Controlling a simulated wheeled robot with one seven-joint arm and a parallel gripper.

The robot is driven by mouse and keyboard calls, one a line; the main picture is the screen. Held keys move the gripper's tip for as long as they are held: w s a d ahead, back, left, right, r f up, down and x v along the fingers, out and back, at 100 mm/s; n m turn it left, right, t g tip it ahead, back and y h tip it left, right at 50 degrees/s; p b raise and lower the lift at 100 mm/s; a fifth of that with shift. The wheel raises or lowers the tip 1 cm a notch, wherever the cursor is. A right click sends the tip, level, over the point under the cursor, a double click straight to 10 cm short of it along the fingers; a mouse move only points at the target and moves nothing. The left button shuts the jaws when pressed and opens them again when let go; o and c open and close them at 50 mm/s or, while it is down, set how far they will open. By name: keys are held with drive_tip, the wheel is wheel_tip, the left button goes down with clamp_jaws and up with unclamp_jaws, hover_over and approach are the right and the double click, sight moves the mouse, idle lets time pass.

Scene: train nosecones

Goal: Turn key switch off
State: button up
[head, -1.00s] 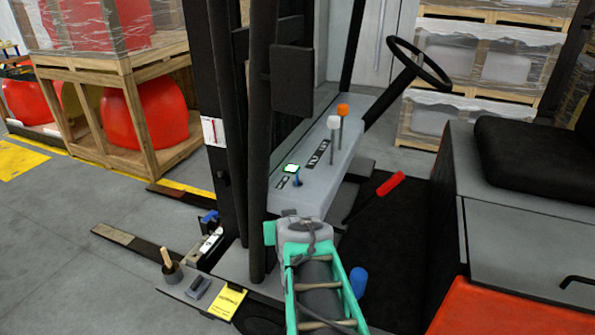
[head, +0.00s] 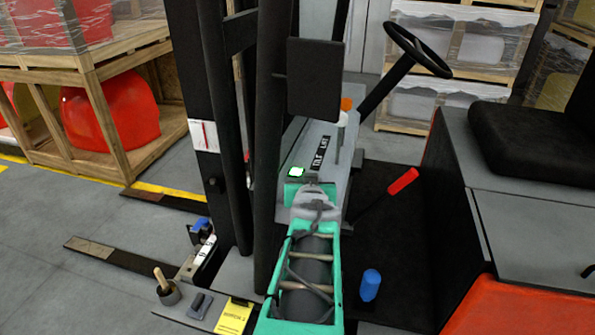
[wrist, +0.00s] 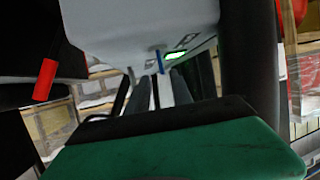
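The key switch shows in the wrist view as a small blue key (wrist: 161,61) standing out from the grey forklift console (wrist: 140,28), beside a lit green display (wrist: 176,56). My gripper (wrist: 160,92) has its two grey fingers apart, with the key just beyond and between their tips. They do not appear closed on it. In the head view my green and grey arm reaches the near end of the console (head: 338,148), and it hides the key and fingertips. The lit display (head: 295,172) shows just above the arm's end.
A black mast (head: 266,150) stands close left of my arm. A red-handled lever (head: 403,181), steering wheel (head: 418,50) and black seat (head: 530,125) are to the right. A blue cylinder (head: 370,284) stands at the lower right of my arm.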

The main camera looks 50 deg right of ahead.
drive_tip(key=x, duration=0.7)
drive_tip(key=shift+w+a+f+p, duration=0.1)
drive_tip(key=shift+w+a+p, duration=0.15)
drive_tip(key=shift+p, duration=0.15)
drive_tip(key=shift+s, duration=0.1)
clamp_jaws()
